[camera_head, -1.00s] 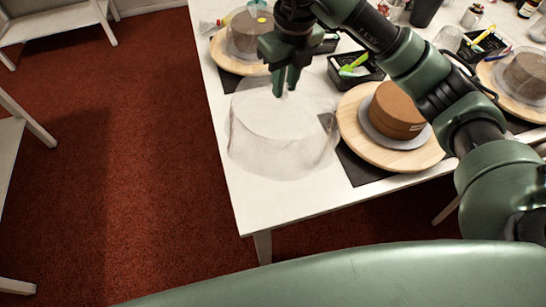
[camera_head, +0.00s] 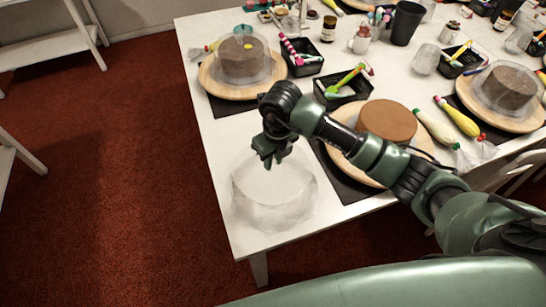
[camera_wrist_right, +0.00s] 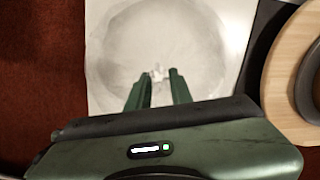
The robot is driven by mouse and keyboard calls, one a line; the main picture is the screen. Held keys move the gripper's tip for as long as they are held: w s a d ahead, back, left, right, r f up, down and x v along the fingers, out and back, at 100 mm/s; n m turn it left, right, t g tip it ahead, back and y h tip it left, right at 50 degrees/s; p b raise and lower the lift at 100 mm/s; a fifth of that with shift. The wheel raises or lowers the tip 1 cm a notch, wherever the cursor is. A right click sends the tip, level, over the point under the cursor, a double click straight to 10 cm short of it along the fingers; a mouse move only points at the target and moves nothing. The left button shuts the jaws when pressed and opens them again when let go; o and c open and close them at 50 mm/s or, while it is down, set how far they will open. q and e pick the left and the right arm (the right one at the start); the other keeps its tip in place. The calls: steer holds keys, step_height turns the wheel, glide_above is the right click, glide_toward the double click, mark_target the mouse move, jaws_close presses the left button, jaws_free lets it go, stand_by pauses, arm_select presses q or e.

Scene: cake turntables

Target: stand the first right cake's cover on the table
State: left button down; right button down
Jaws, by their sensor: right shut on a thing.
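The clear cover (camera_head: 273,200) is a see-through dome at the table's front left corner. My right gripper (camera_head: 268,158) points down at its top. In the right wrist view, the two fingers (camera_wrist_right: 158,82) are shut on the small pale knob of the cover (camera_wrist_right: 190,40). The cover looks upright. I cannot tell whether its rim touches the table. The uncovered brown cake (camera_head: 388,120) sits on a round wooden turntable (camera_head: 347,150) to the right of the cover. My left gripper is not in view.
A covered cake (camera_head: 243,60) stands on another turntable behind, and one more (camera_head: 508,88) at the right. Black tool trays (camera_head: 342,92) lie behind the bare cake. The white table (camera_head: 222,150) is bare around the cover. Its left and front edges are close.

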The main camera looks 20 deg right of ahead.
steer(key=shift+f, duration=0.2)
steer(key=c, duration=1.3)
jaws_free()
steer(key=shift+o, duration=0.2)
steer(key=shift+r, duration=0.5)
step_height(320, 180, up, 11)
steer(key=s+b, duration=0.1)
steer(key=b, duration=0.2)
steer(key=shift+s+d, duration=0.2)
steer(key=shift+r, duration=0.1)
